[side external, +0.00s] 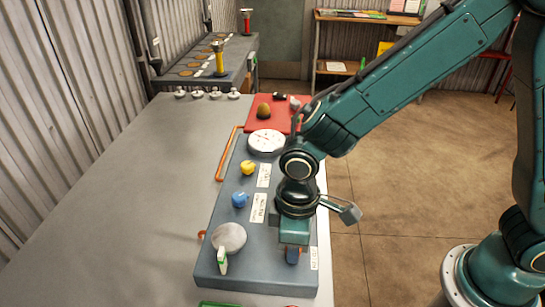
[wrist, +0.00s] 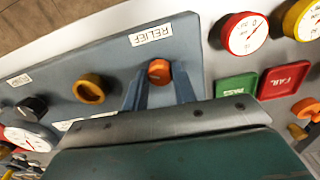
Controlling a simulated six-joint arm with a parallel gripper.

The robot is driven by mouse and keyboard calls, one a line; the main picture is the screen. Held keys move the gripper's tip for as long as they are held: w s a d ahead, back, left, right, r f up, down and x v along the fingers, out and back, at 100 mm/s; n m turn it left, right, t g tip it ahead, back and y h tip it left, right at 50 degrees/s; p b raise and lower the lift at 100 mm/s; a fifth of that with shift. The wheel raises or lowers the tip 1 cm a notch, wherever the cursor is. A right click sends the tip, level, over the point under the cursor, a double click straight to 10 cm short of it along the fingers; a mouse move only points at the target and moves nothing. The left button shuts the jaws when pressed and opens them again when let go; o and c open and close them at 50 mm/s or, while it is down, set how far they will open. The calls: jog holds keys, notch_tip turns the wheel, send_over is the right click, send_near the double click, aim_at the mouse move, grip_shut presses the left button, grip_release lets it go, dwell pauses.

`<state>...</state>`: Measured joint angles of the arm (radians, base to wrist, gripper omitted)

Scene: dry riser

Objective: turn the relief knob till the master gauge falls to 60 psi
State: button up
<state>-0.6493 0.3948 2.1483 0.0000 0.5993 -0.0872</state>
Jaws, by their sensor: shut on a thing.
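My gripper (wrist: 160,88) is shut on the orange relief knob (wrist: 158,71), with one finger on each side of it, below the RELIEF label (wrist: 152,34) in the wrist view. In the side view my gripper (side external: 292,256) points down at the near right of the grey panel (side external: 210,272), and the knob is hidden. A white dial, apparently the master gauge (side external: 266,141), lies at the panel's far end. It also shows at the left edge of the wrist view (wrist: 30,137). Its reading is too small to make out.
Yellow (side external: 248,167) and blue (side external: 240,200) knobs and a pale disc (side external: 229,237) with a green-and-white handle sit left of my arm. The wrist view shows green PASS (wrist: 236,87) and red FAIL (wrist: 285,79) trays and red- (wrist: 245,34) and yellow-rimmed (wrist: 302,19) gauges. The bench's left side is clear.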

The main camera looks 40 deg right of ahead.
jog(key=o, duration=1)
jog(key=shift+r, duration=0.1)
notch_tip(320, 180, up, 14)
dwell(0.4)
jog(key=s+d+r+m+t, duration=0.2)
jog(key=s+d, duration=0.1)
jog(key=d, duration=0.4)
jog(key=s+d+r+m+t, duration=0.1)
jog(key=s+d+m, duration=0.2)
jog(key=d, duration=0.5)
jog(key=s+d+r+m+t, duration=0.2)
jog(key=s+d+m, duration=0.1)
jog(key=s+d, duration=0.2)
jog(key=shift+s+d+r+t, duration=0.2)
jog(key=shift+d+r+t, duration=0.15)
jog(key=shift+d, duration=0.8)
